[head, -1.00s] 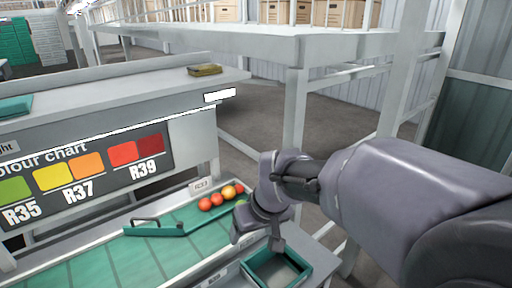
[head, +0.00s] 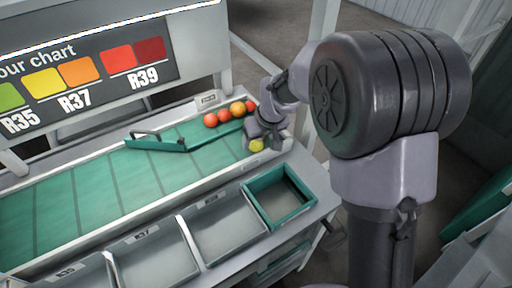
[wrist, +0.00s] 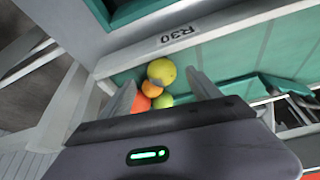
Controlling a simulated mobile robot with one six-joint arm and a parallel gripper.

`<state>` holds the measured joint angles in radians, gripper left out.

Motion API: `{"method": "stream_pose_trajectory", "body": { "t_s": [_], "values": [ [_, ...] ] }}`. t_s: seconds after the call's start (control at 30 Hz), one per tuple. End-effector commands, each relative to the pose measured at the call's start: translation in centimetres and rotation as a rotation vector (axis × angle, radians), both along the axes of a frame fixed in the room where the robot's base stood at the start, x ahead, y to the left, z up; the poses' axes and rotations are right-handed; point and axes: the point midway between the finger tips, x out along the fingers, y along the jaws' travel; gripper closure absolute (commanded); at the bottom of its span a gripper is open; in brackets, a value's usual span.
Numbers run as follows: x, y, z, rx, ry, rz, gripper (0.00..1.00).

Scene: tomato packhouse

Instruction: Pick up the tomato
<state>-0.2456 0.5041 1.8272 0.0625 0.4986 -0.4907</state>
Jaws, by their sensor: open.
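Several tomatoes lie together at the far right end of the green belt. In the head view a red tomato (head: 210,120), an orange tomato (head: 238,109) and others form a row beside the gate arm. A yellow-green tomato (head: 256,145) shows right at my gripper (head: 266,142), partly hidden by it. In the wrist view my gripper (wrist: 160,78) is open. The yellow tomato (wrist: 161,72) lies between and slightly beyond the fingertips. An orange tomato (wrist: 152,88) and a smaller-looking green tomato (wrist: 162,101) are close behind it, partly covered by the gripper body.
A green gate arm (head: 160,144) lies across the belt (head: 100,190). A green-rimmed crate (head: 249,186) stands in front of the belt end, with grey bins (head: 225,237) to its left. A colour chart (head: 90,75) stands behind.

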Motion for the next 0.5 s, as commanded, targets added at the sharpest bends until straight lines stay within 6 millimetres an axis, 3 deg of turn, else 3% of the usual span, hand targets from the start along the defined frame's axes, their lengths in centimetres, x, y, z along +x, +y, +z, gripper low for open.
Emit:
{"method": "stream_pose_trajectory", "body": {
  "t_s": [0.03,0.13,0.33,0.37,0.5],
  "values": [
    [0.2,0.4,-1.5,-0.001,0.002,0.002,0.28],
    [0.8,0.9,-3.3,0.0,0.003,0.0,0.28],
    [1.1,0.9,-3.3,0.0,0.001,0.0,0.28],
    [1.1,0.9,-3.3,0.0,0.001,0.0,0.3],
    [1.1,0.9,-3.3,0.0,0.001,0.0,0.58]
  ]
}}
